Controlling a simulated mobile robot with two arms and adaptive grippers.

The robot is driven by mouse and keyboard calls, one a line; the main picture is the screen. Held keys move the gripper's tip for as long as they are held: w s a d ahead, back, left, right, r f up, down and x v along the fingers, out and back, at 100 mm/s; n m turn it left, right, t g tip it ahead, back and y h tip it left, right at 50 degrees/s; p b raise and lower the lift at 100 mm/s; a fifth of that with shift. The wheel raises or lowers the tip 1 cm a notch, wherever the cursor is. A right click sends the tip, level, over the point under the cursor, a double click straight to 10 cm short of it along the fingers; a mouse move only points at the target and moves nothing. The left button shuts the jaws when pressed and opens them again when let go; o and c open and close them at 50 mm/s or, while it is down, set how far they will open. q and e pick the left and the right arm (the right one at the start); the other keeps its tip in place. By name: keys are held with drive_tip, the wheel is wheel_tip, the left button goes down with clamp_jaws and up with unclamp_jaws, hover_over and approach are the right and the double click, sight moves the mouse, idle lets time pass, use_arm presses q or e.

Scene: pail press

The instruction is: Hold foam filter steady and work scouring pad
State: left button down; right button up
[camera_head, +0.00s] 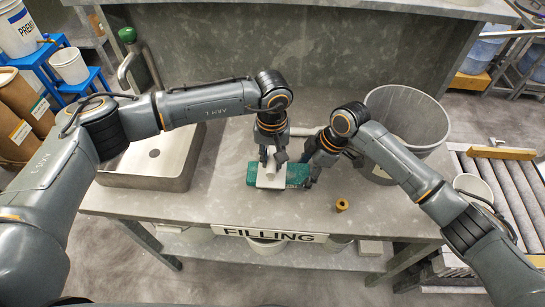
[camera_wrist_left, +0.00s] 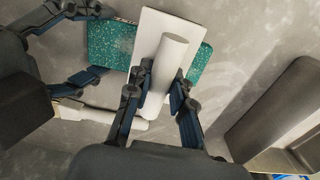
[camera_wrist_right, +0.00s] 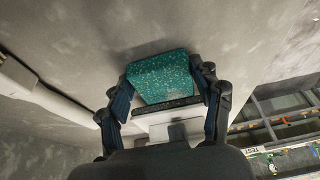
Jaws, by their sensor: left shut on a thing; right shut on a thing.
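The foam filter appears to be the green speckled block (camera_head: 297,174) lying on the grey bench; it also shows in the left wrist view (camera_wrist_left: 108,45) and the right wrist view (camera_wrist_right: 160,78). The scouring pad appears to be the white plate with a round white handle (camera_head: 268,181), lying across the block; its handle (camera_wrist_left: 167,62) is upright between my left fingers. My left gripper (camera_head: 271,162) is shut on that handle. My right gripper (camera_head: 312,168) is shut on the right end of the green block. The pad's underside is mostly hidden.
A sink (camera_head: 150,165) is left of the work and a large grey pail (camera_head: 408,115) is right of it. A roller conveyor (camera_head: 510,190) is at the far right.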

sight(259, 167)
use_arm(q)
drive_tip(key=shift+s+a+f, duration=0.1)
drive_tip(key=shift+a+f, duration=0.1)
drive_tip(key=shift+a, duration=1.55)
drive_tip(key=shift+s+a+r, duration=0.1)
drive_tip(key=shift+a, duration=1.5)
drive_tip(key=shift+d+r, duration=0.1)
drive_tip(key=shift+r, duration=1.5)
drive_tip(key=shift+d, duration=0.1)
drive_tip(key=d, duration=0.4)
drive_tip(key=shift+r, duration=0.4)
drive_tip(key=shift+a+f, duration=0.1)
drive_tip(key=shift+f, duration=0.85)
